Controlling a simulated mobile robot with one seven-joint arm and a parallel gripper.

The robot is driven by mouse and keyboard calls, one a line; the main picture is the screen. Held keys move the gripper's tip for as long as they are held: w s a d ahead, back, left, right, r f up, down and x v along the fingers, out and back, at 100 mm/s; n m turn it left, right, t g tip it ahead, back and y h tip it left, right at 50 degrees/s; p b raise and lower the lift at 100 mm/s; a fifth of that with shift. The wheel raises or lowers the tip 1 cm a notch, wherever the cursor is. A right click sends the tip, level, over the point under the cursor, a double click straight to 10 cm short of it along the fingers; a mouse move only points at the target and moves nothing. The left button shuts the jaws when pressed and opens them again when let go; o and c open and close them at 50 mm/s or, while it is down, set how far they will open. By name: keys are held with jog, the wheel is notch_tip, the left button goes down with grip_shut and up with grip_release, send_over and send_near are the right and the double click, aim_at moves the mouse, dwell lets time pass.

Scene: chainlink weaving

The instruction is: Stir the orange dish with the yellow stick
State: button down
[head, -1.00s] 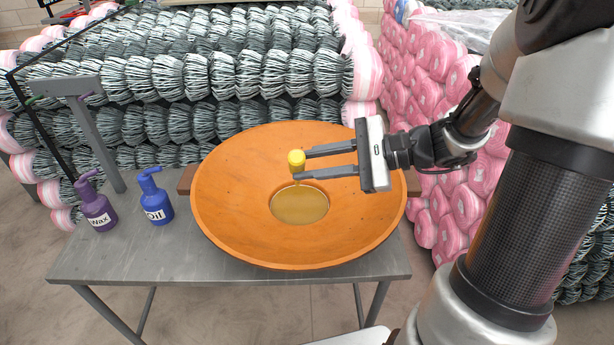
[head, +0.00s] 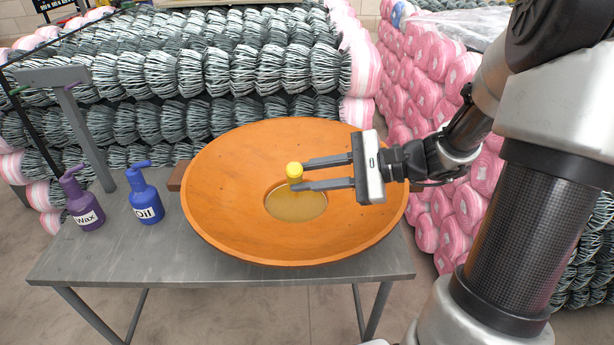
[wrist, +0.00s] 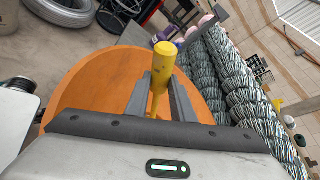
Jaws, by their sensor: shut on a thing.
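The orange dish (head: 230,215) is a wide shallow bowl on the grey table, with a pool of yellowish liquid (head: 297,203) in its round centre well. The yellow stick (head: 294,170) has a thick rounded top and is roughly upright over the back of the well. My gripper (head: 298,175) comes in from the right and is shut on the stick near its top. In the wrist view the stick (wrist: 162,70) stands between the two grey fingers, thinner lower down, with the dish (wrist: 90,95) behind it. I cannot tell how deep its lower end reaches.
A blue "Oil" bottle (head: 146,200) and a purple "Wax" bottle (head: 82,205) stand on the grey table (head: 120,262), left of the dish. A grey post (head: 85,135) rises behind them. Stacked wire rolls (head: 240,70) fill the back, and pink-wrapped rolls (head: 440,110) the right.

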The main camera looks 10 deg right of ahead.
jog(key=shift+w+d+f+b, duration=0.3)
jog(key=shift+w+f+b, duration=0.55)
jog(key=shift+w+f, duration=1)
jog(key=shift+w+d+f+b, duration=0.3)
jog(key=shift+w+f+b, duration=0.7)
jog(key=shift+f, duration=1.5)
jog(key=shift+w+d+f+b, duration=0.3)
jog(key=shift+w+f+b, duration=0.4)
jog(key=shift+w+f, duration=1.2)
jog(key=shift+s+f, duration=0.3)
jog(key=shift+s, duration=0.05)
jog(key=s+a+r+p, duration=0.2)
jog(key=s+r+p, duration=0.8)
jog(key=r, duration=0.5)
jog(key=shift+s+r+p, duration=0.15)
jog(key=shift+p, duration=1.1)
jog(key=shift+r, duration=0.1)
